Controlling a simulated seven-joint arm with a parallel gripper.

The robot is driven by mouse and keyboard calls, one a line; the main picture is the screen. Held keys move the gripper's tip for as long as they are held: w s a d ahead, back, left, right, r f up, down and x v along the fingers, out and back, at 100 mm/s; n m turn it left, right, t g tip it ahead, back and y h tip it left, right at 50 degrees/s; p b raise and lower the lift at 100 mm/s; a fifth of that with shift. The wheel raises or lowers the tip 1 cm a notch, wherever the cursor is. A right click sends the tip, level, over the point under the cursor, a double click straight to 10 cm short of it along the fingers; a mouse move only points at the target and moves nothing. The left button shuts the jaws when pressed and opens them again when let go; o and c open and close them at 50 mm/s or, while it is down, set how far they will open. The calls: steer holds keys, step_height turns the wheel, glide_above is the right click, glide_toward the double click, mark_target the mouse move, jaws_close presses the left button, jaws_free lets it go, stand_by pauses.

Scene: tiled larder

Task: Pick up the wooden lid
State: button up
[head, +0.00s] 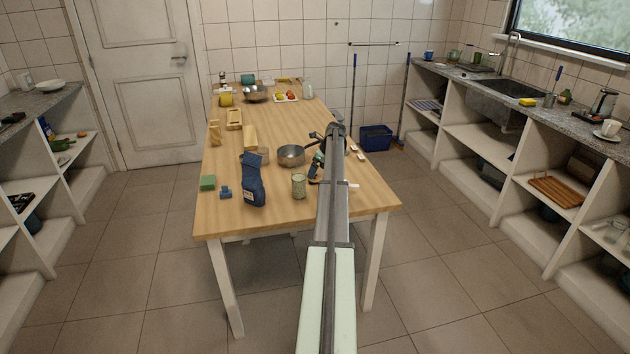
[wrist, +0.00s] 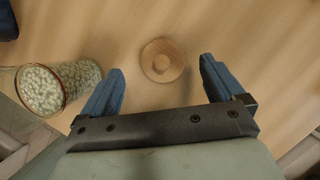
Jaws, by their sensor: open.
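The wooden lid (wrist: 162,60) is a small round disc with a knob at its middle. It lies flat on the wooden table in the wrist view. My gripper (wrist: 158,77) is open, with its two blue fingers on either side of the lid in the picture and nothing between them but the lid and table below. I cannot tell the exact height of the fingers above the table. In the head view my arm reaches over the table's right part, and the lid is hidden or too small to make out there.
A metal pan (head: 291,155), a dark blue bag (head: 252,181) and a green block (head: 208,183) are on the table (head: 270,209).

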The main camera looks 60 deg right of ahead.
steer(key=x, duration=0.4)
steer(key=shift+d, duration=0.1)
steer(key=shift+c, duration=0.3)
steer(key=c, duration=1)
